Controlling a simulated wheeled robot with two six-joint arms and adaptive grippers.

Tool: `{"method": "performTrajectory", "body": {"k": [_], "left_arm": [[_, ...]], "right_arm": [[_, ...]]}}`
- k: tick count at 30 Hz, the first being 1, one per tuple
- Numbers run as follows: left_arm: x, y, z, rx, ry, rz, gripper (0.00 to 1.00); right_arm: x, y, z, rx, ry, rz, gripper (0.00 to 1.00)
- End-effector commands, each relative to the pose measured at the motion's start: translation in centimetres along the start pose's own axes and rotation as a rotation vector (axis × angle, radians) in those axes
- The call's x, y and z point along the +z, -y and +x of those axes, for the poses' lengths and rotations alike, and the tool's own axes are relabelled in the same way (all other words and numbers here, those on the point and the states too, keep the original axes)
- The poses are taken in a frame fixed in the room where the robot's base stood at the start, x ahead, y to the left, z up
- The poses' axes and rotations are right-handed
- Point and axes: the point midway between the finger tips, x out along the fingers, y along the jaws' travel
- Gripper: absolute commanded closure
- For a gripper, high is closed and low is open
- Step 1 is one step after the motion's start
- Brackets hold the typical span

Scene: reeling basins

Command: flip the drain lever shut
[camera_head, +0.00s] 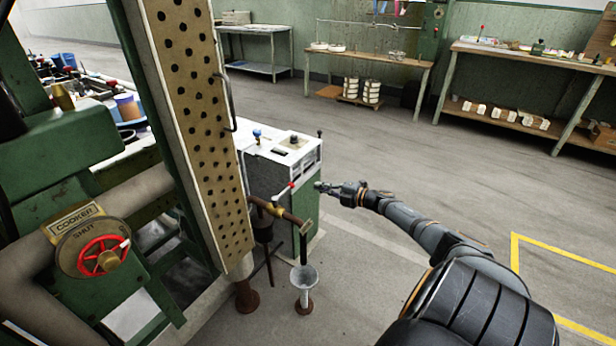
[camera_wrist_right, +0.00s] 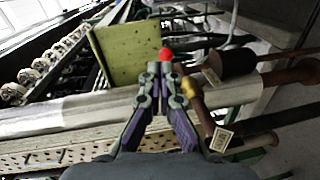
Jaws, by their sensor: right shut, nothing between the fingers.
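The drain lever (camera_head: 283,191) is a thin handle with a red knob, rising at a slant from a brass valve (camera_head: 272,208) on a brown pipe. In the right wrist view its red knob (camera_wrist_right: 166,54) shows just past my fingertips, and the brass valve (camera_wrist_right: 187,86) is to their right. Most of the handle is hidden there behind the fingers. My right gripper (camera_head: 319,186) is shut and empty, a little to the right of the knob in the head view. It also shows in the wrist view (camera_wrist_right: 160,72). My left gripper is not in view.
The perforated panel (camera_head: 203,120) stands left of the valve. A white-topped green cabinet (camera_head: 306,205) is behind the lever. A funnel (camera_head: 304,275) stands below the pipe's end. A red handwheel (camera_head: 103,256) is at the left. Floor at the right is clear.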

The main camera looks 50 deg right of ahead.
Motion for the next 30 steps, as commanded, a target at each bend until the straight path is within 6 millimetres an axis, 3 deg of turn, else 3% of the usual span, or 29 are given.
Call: {"method": "performTrajectory", "body": {"k": [3, 9, 30], "left_arm": [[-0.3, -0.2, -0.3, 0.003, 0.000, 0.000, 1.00], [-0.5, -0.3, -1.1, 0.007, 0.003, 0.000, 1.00], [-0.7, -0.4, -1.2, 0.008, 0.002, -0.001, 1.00]], "right_arm": [[1.6, -0.1, -1.6, -0.001, 0.002, -0.001, 1.00], [2.7, -0.4, -2.9, 0.000, -0.002, 0.001, 1.00], [2.6, 0.2, -2.8, -0.001, 0.007, 0.015, 1.00]]}}
